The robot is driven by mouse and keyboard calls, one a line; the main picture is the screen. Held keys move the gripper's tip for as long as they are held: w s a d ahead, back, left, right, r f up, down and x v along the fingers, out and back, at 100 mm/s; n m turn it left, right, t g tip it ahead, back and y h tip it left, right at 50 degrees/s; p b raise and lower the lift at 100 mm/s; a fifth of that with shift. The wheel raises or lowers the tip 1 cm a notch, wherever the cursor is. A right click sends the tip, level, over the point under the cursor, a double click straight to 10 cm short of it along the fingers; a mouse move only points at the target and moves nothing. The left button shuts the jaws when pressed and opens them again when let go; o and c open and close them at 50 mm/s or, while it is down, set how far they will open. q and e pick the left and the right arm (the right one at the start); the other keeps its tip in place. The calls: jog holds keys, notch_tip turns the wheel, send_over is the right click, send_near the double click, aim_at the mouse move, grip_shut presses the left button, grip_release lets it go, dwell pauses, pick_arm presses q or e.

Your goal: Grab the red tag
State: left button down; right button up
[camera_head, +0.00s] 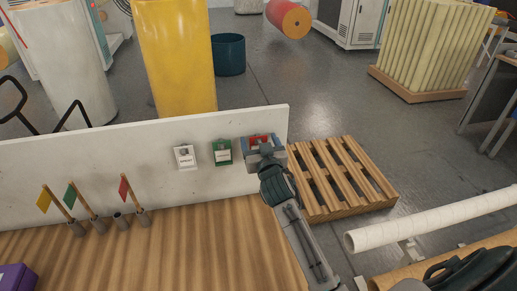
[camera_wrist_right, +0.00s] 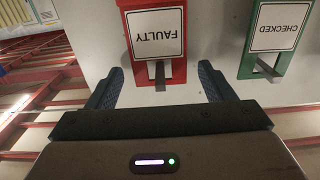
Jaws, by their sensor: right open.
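A red tag holder (camera_head: 261,139) hangs at the right end of the white board, partly hidden by my right gripper (camera_head: 263,152). In the right wrist view, the red holder (camera_wrist_right: 178,73) carries a white label reading FAULTY (camera_wrist_right: 155,34), upside down, with a small grey tab (camera_wrist_right: 159,74) sticking out at its edge. My right gripper (camera_wrist_right: 160,88) is open, one finger to each side of the red holder's tab end. I cannot tell whether the fingers touch anything. My left gripper is not in view.
A green holder (camera_head: 222,153) labelled CHECKED (camera_wrist_right: 280,27) and a white holder (camera_head: 185,157) hang on the board (camera_head: 90,158) beside the red one. Small yellow, green and red flags (camera_head: 124,187) stand in cups on the wooden table (camera_head: 190,245). A pallet (camera_head: 340,178) lies beyond.

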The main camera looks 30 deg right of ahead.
jog(key=c, duration=1)
jog(key=shift+s, duration=0.1)
